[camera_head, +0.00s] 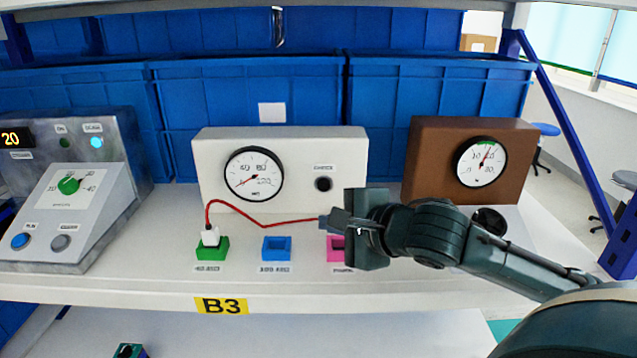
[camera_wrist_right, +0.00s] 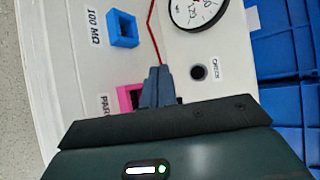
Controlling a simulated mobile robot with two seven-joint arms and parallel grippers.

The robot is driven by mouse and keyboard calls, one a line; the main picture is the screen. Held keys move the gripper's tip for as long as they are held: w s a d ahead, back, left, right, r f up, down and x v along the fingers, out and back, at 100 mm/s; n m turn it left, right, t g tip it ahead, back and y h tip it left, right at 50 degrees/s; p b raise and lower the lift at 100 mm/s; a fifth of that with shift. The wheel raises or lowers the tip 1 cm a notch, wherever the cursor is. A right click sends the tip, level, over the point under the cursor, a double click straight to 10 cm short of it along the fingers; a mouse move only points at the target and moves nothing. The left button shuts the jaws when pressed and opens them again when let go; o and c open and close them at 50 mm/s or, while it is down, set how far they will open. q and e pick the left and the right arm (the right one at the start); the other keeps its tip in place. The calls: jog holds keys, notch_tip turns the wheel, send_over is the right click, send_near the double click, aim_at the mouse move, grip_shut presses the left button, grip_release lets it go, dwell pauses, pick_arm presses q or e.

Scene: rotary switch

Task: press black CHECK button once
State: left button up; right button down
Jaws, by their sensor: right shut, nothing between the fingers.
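The black CHECK button (camera_head: 323,184) is a small round button on the front of the white box (camera_head: 217,165), right of its dial. It also shows in the right wrist view (camera_wrist_right: 198,72), beside its CHECK label. My right gripper (camera_head: 328,223) is shut and empty, its fingertips pointing left in the head view. It is in front of the white box, below the button. In the right wrist view, the closed fingers (camera_wrist_right: 158,88) are to the left of the button and apart from it. My left gripper is not in view.
A red cord (camera_head: 265,224) runs from the white plug in the green socket (camera_head: 211,249) towards my fingertips. A blue socket (camera_head: 276,249) and a partly hidden pink socket (camera_head: 335,250) stand nearby. A grey console (camera_head: 70,190) is left, a brown gauge box (camera_head: 425,160) right.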

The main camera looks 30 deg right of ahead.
jog(key=p, duration=0.2)
send_near(324, 185)
jog(key=w+a+f, duration=0.3)
jog(key=shift+w+a+f, duration=0.2)
jog(key=shift+a+f, duration=0.05)
jog(key=shift+f, duration=0.05)
jog(key=shift+w+d, duration=0.2)
jog(key=shift+w, duration=0.1)
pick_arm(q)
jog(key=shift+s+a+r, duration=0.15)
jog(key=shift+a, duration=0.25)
pick_arm(e)
jog(key=shift+w+d+f, duration=0.2)
jog(key=shift+w+d, duration=0.05)
jog(key=shift+w, duration=0.15)
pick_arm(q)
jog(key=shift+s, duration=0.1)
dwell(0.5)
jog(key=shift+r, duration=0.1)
